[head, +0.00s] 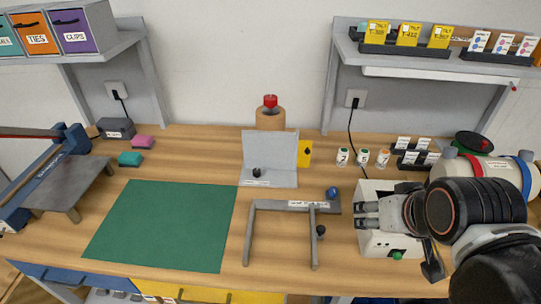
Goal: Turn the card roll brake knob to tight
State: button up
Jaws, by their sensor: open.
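A brown card roll (270,119) stands at the back middle of the bench, behind a grey upright plate. A red knob (270,101) sits on top of it and looks like the brake knob. Its setting is too small to read. My gripper (367,216) is at the right, far to the front and right of the knob. Its two fingers point left, are apart, and hold nothing visible. It is in front of a white box (375,244), part of which it hides.
A grey plate stand (270,150) with a black knob and a yellow card (305,153) stand before the roll. A grey frame (250,240) with blue and black knobs lies in front. A green mat (160,225) is clear. Small bottles (362,157) stand back right.

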aim_at(256, 172)
jog(key=j+z, duration=0.2)
jog(key=j, duration=0.3)
jog(key=k+j+z, duration=0.2)
jog(key=j, duration=0.25)
jog(key=j+z, duration=0.2)
jog(key=j, duration=0.3)
